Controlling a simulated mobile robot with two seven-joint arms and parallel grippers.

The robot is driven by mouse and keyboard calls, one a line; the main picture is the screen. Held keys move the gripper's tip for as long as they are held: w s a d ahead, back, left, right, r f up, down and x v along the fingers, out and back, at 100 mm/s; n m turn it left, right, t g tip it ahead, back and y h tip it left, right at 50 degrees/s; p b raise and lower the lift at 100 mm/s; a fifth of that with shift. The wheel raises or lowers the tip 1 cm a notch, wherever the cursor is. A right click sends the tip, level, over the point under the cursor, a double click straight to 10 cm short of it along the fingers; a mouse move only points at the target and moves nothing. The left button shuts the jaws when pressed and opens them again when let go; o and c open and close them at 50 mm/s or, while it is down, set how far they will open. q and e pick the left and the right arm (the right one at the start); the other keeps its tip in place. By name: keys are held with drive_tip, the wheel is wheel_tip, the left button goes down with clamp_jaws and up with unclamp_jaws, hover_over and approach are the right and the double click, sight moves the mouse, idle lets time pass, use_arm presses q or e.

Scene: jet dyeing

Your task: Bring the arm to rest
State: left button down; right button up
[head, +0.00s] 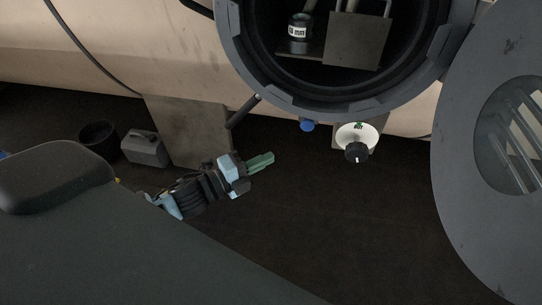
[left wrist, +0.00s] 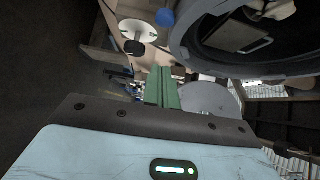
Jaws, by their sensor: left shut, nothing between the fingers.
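My left gripper (head: 270,160) has green fingers and a light blue and black body. It is in the head view, below the round opening of the big beige vessel, with its fingers pointing right. The fingers are shut with nothing between them. They also show in the left wrist view (left wrist: 163,82), closed together. The gripper is apart from the machine, left of a white dial with a black knob (head: 357,152). My right gripper is not in view.
The beige vessel (head: 170,40) has a dark round port rim (head: 350,108) with a labelled black container (head: 299,32) inside. Its round door (head: 480,220) stands open at right. A blue knob (head: 307,126) hangs below the rim. A grey canister (head: 145,150) and black bucket (head: 98,137) stand at left.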

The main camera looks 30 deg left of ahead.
use_arm(q)
drive_tip(key=shift+s, duration=0.1)
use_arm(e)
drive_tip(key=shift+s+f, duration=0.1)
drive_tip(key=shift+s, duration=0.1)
